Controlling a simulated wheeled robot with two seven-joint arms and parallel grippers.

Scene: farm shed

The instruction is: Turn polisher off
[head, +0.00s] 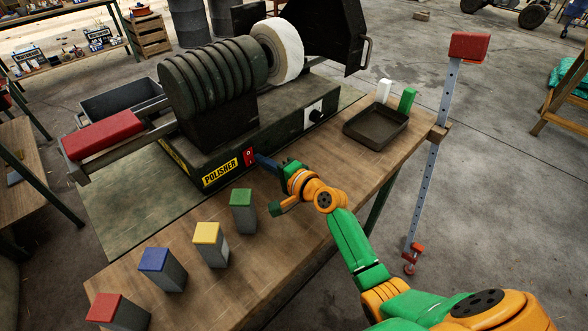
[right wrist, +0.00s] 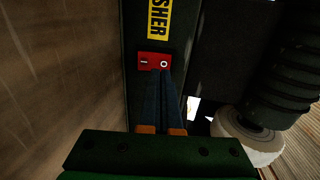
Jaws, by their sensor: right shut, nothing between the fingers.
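The polisher (head: 214,95) stands on the wooden workbench, with a ribbed dark green motor and a white polishing wheel (head: 281,50). Its red switch (head: 249,157) sits on the front face beside the yellow POLISHER label (head: 220,173). My right gripper (head: 262,160) is shut and empty, its blue fingers pointing at the switch. In the right wrist view the red switch (right wrist: 154,61) shows a line mark and a circle mark, and the closed fingertips (right wrist: 165,72) are at the circle end. I cannot tell whether they touch it. My left gripper is not in view.
Several blocks with coloured tops, such as the green one (head: 243,211) and red one (head: 118,312), stand along the bench front. A dark tray (head: 376,127) lies at the right, with white and green blocks behind it. A red-topped post (head: 449,95) stands at the bench's right end.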

